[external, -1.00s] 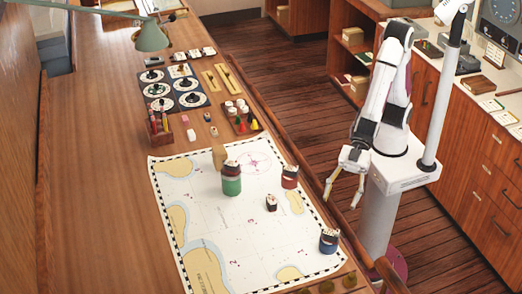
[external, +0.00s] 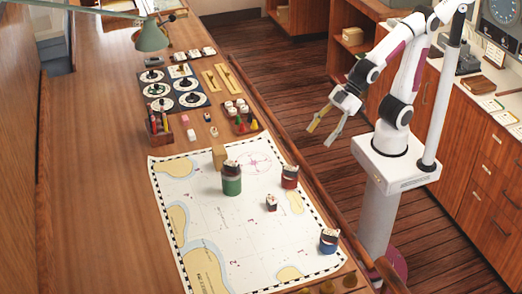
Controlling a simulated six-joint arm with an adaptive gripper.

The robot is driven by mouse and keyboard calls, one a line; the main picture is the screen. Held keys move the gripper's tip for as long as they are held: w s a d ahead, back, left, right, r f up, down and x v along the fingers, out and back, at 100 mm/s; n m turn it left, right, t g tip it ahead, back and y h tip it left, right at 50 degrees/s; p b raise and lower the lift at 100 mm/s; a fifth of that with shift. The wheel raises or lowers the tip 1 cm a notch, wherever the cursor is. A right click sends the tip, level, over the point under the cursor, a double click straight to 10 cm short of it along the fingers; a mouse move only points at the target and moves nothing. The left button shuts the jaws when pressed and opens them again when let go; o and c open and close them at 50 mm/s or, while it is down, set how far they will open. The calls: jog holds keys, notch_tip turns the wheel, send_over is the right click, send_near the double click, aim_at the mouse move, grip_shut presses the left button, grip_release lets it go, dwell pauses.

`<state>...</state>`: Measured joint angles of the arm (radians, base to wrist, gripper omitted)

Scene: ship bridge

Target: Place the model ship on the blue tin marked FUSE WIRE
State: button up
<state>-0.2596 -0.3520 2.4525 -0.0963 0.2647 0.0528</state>
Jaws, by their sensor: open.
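A blue tin (external: 329,242) stands on the chart near its lower right corner; its lettering is too small to read. A small dark object with a pale top (external: 271,203) sits near the chart's middle; it may be the model ship, but I cannot tell at this size. A green tin (external: 231,182) and a red tin (external: 290,178) stand farther back on the chart. My gripper (external: 319,136) is open and empty, out past the table's right edge above the floor, away from all the tins.
The chart (external: 205,215) covers the table's near part. Farther back are a pencil holder (external: 159,130), a tray of small pieces (external: 240,118) and dark dial boards (external: 173,88). A raised rail (external: 290,150) edges the table's right side.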

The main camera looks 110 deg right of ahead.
jog(key=s+d+m+g+h, duration=0.1)
jog(key=s+d, duration=0.3)
jog(key=s, duration=0.4)
jog(key=s+d+m+g+h, duration=0.1)
jog(key=s+d+m+g, duration=0.1)
jog(key=s+d, duration=0.3)
jog(key=s, duration=0.3)
jog(key=shift+d, duration=0.25)
